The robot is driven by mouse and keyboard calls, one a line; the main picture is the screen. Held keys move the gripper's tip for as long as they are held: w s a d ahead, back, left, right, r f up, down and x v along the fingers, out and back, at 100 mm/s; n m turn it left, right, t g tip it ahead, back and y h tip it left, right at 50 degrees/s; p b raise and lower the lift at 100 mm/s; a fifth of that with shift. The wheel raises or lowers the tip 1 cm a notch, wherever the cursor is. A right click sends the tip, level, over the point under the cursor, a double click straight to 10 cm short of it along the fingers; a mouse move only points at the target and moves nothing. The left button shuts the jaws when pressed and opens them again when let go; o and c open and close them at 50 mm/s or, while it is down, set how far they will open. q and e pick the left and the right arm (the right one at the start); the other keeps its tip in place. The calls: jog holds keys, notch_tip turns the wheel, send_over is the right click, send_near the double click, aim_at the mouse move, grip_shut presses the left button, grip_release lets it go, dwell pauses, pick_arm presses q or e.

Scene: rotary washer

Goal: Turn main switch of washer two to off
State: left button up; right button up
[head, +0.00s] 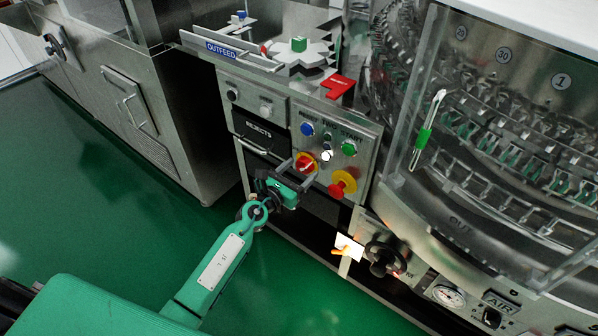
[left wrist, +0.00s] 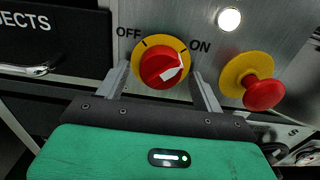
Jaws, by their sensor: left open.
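The main switch is a red rotary knob (left wrist: 160,66) on a round yellow plate, on a metal panel marked OFF at left and ON at right. Its white marking (left wrist: 178,70) lies on the right part of the knob and slants up toward the ON side. The switch (head: 304,161) also shows in the head view, on the panel's lower left. My left gripper (head: 299,174) is open just in front of it. In the left wrist view its fingers (left wrist: 160,80) stand either side of the knob, with no clear contact. My right gripper is not in view.
A red mushroom button (left wrist: 264,92) on a yellow plate is close right of the switch. Blue (head: 307,129) and green (head: 348,147) buttons and a lit white one (head: 327,155) sit above. A REJECTS drawer (head: 258,140) is left; a black handwheel (head: 384,257) is lower right.

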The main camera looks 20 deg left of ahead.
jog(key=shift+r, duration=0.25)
pick_arm(q)
jog(key=c, duration=0.9)
jog(key=shift+c, duration=0.2)
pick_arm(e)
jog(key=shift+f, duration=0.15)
